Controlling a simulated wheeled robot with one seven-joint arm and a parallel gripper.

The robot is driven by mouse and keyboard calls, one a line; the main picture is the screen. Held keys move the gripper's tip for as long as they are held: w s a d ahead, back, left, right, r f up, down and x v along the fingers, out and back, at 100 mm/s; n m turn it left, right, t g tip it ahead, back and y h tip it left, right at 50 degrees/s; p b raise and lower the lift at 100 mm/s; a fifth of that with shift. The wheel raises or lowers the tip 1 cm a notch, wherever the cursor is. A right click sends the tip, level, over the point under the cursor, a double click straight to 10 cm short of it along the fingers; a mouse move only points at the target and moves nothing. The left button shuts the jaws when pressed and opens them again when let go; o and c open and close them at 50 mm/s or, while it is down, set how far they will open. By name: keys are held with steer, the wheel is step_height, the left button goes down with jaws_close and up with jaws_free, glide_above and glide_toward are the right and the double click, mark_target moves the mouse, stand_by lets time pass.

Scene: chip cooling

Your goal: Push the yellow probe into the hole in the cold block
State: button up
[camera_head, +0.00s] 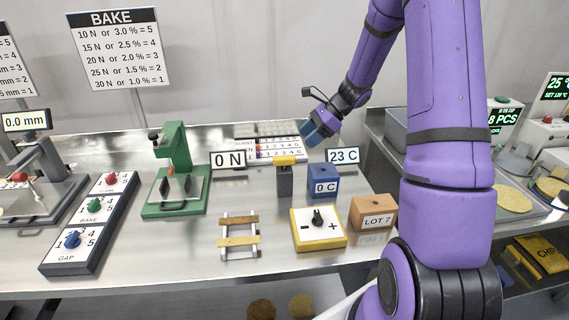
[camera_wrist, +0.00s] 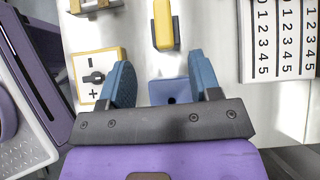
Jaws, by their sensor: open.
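The yellow probe (camera_head: 285,160) sits at the top of a grey stand (camera_head: 285,182) on the steel table; it also shows in the wrist view (camera_wrist: 163,25). The blue cold block (camera_head: 323,188), labelled 0 C, stands just right of it. In the wrist view the cold block (camera_wrist: 158,92) lies between my fingers in the picture, with a small dark hole in its top. My gripper (camera_head: 318,130) is open and empty, raised above and behind the blocks. Its blue fingers (camera_wrist: 161,78) hide parts of the table.
A 23 C display (camera_head: 342,156) and a 0 N display (camera_head: 229,160) stand near the probe. A yellow dial box (camera_head: 318,228) and an orange LOT 7 box (camera_head: 373,212) are in front. A rack with strips (camera_head: 239,241) and green press (camera_head: 176,170) are left.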

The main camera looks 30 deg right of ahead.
mark_target(287, 156)
steer(key=shift+m, duration=0.3)
steer(key=x, duration=1.1)
steer(key=shift+w+d+f, duration=0.2)
steer(key=shift+w, duration=0.05)
steer(key=shift+c, duration=0.2)
steer(key=c, duration=1)
